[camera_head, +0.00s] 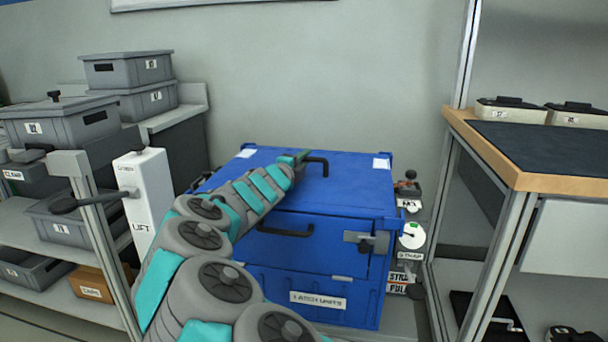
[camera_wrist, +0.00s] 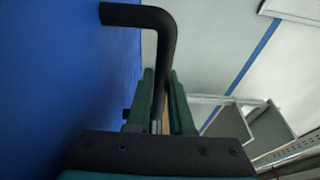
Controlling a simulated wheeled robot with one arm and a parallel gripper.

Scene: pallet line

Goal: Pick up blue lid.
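The blue lid (camera_head: 345,190) lies flat on top of the blue box, level and closed, with white labels at its back left and right corners. A black bar handle (camera_head: 325,165) stands on it and also shows in the wrist view (camera_wrist: 162,30). My gripper (camera_head: 301,157) is at the left part of this handle, just above the lid. In the wrist view, the fingers (camera_wrist: 161,88) lie close on both sides of the handle bar, with little or no gap visible. The lid's surface fills the left of the wrist view. My arm hides the lid's left part.
The blue box (camera_head: 262,285) has a second black handle (camera_head: 285,231) and a grey latch (camera_head: 366,241) on its front. A shelf with grey bins (camera_head: 60,125) and a white lift post (camera_head: 147,195) stand left. A wood-edged workbench (camera_head: 490,150) stands right. The wall is behind.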

